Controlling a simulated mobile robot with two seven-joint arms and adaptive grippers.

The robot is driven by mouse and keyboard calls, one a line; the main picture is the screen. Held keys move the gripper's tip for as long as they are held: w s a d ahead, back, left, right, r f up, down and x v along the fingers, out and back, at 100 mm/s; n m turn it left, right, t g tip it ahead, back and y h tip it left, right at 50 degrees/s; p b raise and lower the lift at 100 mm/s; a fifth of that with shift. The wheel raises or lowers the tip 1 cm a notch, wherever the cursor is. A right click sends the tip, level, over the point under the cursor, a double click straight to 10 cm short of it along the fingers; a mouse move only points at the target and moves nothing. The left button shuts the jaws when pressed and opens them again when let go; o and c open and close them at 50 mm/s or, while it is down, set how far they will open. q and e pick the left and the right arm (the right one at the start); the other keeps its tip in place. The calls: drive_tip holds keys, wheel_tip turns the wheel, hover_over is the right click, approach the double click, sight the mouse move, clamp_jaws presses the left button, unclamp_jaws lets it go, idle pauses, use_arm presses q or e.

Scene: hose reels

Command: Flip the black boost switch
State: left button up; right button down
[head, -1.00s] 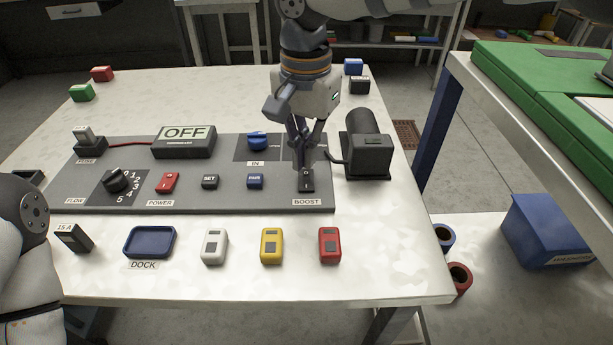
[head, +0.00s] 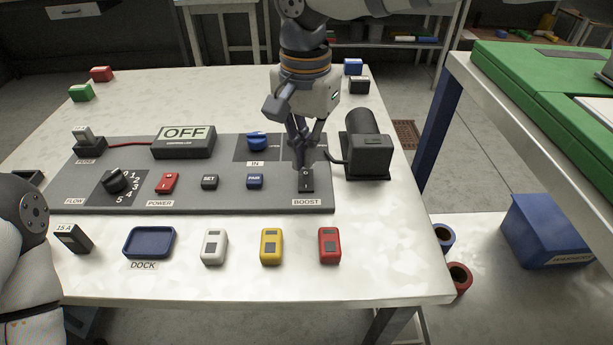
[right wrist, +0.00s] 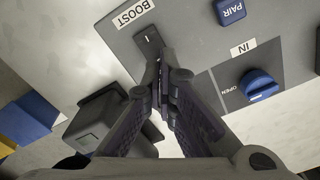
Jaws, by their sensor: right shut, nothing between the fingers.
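The black boost switch (head: 306,183) is a small rocker marked 0 and I at the right front of the grey panel, above the BOOST label (head: 306,202). It also shows in the right wrist view (right wrist: 149,42). My right gripper (head: 304,164) points down at the far end of the switch, with its fingers shut and empty. In the right wrist view its fingertips (right wrist: 163,59) overlap the switch's end and hide part of it; I cannot tell whether they touch. My left arm shows at the left edge, but its gripper is out of view.
The controller (head: 184,141) reads OFF. A dark motor-like unit (head: 367,154) stands close right of my right gripper. The blue IN valve (head: 257,140), PAIR button (head: 255,181) and red power switch (head: 167,182) lie to the left. White, yellow and red remotes (head: 330,245) lie in front.

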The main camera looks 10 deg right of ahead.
sight(306, 173)
use_arm(q)
drive_tip(key=shift+s+f, duration=0.15)
use_arm(e)
drive_tip(key=shift+f, duration=1.2)
idle(0.6)
drive_tip(key=shift+r+p, duration=0.7)
drive_tip(key=shift+r, duration=2.85)
use_arm(q)
drive_tip(key=shift+w+r+t, duration=0.3)
drive_tip(key=shift+w+r, duration=0.7)
use_arm(e)
drive_tip(key=shift+f, duration=0.1)
